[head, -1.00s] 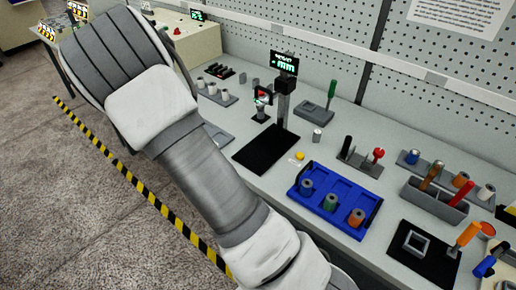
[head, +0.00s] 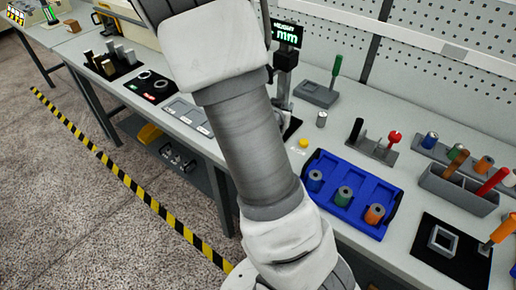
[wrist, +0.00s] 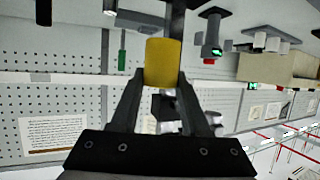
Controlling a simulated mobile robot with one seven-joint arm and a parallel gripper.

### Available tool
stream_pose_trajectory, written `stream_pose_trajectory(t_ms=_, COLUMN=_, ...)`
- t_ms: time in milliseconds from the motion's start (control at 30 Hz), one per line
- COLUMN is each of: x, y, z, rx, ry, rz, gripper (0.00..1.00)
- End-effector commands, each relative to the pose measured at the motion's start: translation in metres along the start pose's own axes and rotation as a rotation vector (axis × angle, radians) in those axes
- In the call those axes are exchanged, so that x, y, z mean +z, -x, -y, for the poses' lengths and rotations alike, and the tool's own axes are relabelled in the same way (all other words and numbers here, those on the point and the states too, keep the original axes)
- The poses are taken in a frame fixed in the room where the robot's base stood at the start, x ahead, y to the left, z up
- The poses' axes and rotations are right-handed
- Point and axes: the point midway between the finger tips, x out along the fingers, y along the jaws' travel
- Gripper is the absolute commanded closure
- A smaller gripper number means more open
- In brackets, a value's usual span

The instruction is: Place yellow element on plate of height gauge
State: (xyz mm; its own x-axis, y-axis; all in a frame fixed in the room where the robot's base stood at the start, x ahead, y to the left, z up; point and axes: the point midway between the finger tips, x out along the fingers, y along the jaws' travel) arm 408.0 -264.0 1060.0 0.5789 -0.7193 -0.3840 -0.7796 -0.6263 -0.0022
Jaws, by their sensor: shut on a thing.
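The yellow element (wrist: 162,62) is a short yellow cylinder held between the two fingertips of my gripper (wrist: 160,85) in the wrist view. The height gauge (head: 284,80) stands on the bench in the head view, with a dark post and a lit display (head: 287,34) reading "mm".
A blue tray (head: 335,211) with several coloured spools lies right of the gauge. A grey holder with a green-handled tool (head: 334,75) is behind. Pegboard closes the back.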

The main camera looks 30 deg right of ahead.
Motion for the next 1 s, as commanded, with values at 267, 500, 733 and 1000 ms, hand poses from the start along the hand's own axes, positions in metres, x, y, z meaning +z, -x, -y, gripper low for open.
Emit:
stream_pose_trajectory(t_ms=267, x=0.012, y=-0.006, z=-0.039, rx=0.136, ry=-0.053, rz=0.000, gripper=1.00)
stream_pose_trajectory(t_ms=500, x=0.035, y=-0.018, z=0.006, rx=0.133, ry=-0.050, rz=-0.001, gripper=1.00)
stream_pose_trajectory(t_ms=733, x=0.059, y=-0.032, z=0.050, rx=0.134, ry=-0.052, rz=-0.001, gripper=1.00)
stream_pose_trajectory(t_ms=1000, x=0.072, y=-0.039, z=0.070, rx=0.136, ry=-0.053, rz=-0.001, gripper=1.00)
